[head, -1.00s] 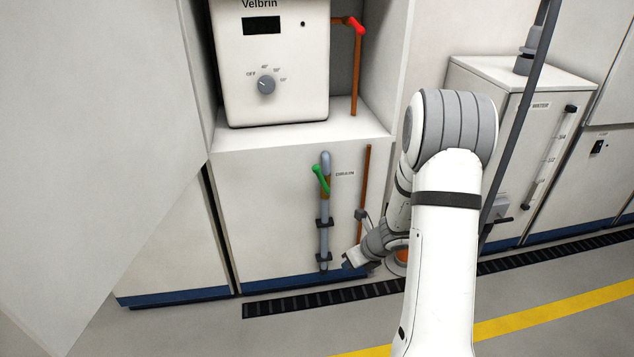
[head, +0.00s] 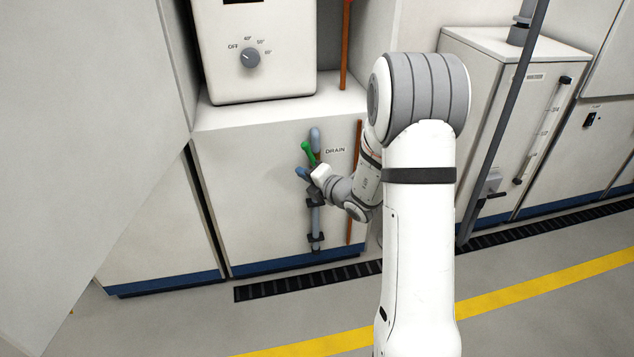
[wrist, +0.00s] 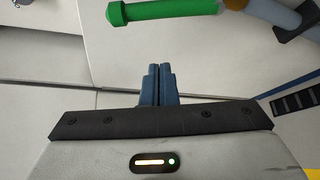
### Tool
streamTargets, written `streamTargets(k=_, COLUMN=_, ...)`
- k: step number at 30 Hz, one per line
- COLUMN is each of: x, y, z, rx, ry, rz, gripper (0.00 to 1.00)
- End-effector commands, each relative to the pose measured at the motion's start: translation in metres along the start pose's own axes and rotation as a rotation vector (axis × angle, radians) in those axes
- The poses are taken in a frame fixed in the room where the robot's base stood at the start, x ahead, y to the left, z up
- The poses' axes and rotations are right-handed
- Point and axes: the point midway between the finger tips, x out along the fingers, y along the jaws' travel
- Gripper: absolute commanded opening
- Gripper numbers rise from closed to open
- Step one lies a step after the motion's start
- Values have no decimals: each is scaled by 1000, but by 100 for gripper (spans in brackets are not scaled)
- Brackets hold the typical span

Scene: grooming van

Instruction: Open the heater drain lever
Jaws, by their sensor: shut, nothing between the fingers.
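The green heater drain lever (head: 308,152) is on a grey vertical drain pipe (head: 315,220) on the cabinet front, beside the "DRAIN" label. The lever slants up and to the left from the pipe. In the wrist view the green lever (wrist: 165,10) crosses the top, its free end at the left and the grey pipe (wrist: 285,14) at the right. My gripper (head: 302,173) is just below the lever, in front of the pipe. In the wrist view its blue fingers (wrist: 160,70) are together and empty, apart from the lever in the picture. My wrist hides part of the pipe.
The white heater (head: 255,50) with a dial stands on the shelf above. A copper pipe (head: 355,200) runs right of the drain pipe. A floor grate (head: 300,281) runs along the cabinet base. A water tank cabinet (head: 480,110) stands at the right.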

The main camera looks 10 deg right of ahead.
Motion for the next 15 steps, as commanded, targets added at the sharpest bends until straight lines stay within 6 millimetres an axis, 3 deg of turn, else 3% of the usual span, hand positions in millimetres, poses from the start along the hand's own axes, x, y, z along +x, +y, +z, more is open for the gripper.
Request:
streamTargets(k=5, x=40, y=-3, z=-3, rx=-2, ry=3, rz=2, gripper=0)
streamTargets(k=9, x=30, y=-2, z=21, rx=-2, ry=-2, rz=0, gripper=0)
streamTargets(k=15, x=25, y=0, z=35, rx=-2, ry=3, rz=1, gripper=0)
